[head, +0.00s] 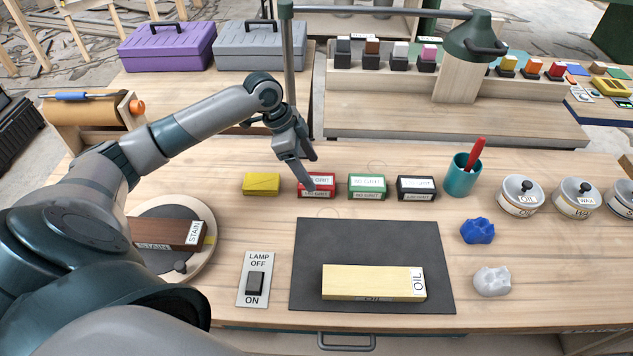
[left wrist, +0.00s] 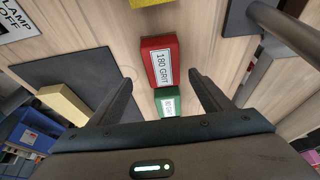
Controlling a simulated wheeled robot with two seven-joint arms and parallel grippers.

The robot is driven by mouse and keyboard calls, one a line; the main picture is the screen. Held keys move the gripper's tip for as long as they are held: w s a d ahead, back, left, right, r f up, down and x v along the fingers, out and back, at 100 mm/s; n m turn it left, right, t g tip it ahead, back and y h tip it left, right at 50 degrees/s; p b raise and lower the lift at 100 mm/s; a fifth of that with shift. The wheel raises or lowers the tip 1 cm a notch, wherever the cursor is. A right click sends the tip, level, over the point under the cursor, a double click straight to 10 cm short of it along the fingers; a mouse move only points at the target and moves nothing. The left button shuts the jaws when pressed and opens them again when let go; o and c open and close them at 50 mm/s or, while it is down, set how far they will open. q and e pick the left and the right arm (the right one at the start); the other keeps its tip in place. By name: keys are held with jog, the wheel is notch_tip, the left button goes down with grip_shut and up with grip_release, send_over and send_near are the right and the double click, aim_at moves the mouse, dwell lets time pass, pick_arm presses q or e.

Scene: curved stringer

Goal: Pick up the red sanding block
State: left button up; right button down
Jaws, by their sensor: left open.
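The red sanding block (head: 317,191), with a white grit label, stands on the workbench between a yellow block and a green block. In the left wrist view the red block (left wrist: 160,63) lies just beyond my left fingertips and its label reads 180 GRIT. My left gripper (head: 308,173) is open, just above and at the red block in the head view, hiding part of its top. The left wrist view shows its two fingers (left wrist: 163,85) apart with nothing held. I cannot tell whether a finger touches the block. My right gripper is not in view.
The yellow block (head: 261,184), green block (head: 367,187) and black block (head: 416,188) stand in the same row. A lamp post (head: 287,60) rises behind my left gripper. A dark mat (head: 300,265) with an oil-labelled wooden piece (head: 365,282) lies in front. A teal cup (head: 461,177) stands right.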

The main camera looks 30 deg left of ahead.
aim_at(316, 180)
pick_arm(q)
jog(key=shift+w+d+f, duration=0.1)
jog(key=shift+d+f, duration=0.1)
jog(key=shift+f, duration=0.45)
jog(key=p+x, duration=0.2)
jog(key=x, duration=0.1)
jog(key=shift+w+a+f, duration=0.15)
jog(key=shift+w+f, duration=0.1)
jog(key=shift+f, duration=0.1)
jog(key=shift+w+f, duration=0.1)
jog(key=shift+f, duration=0.5)
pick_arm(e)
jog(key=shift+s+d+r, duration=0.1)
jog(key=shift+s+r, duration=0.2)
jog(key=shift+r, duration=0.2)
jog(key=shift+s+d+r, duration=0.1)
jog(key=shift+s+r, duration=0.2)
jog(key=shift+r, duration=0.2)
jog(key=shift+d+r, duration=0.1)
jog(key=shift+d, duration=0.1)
pick_arm(q)
jog(key=shift+f, duration=0.1)
jog(key=c, duration=1.2)
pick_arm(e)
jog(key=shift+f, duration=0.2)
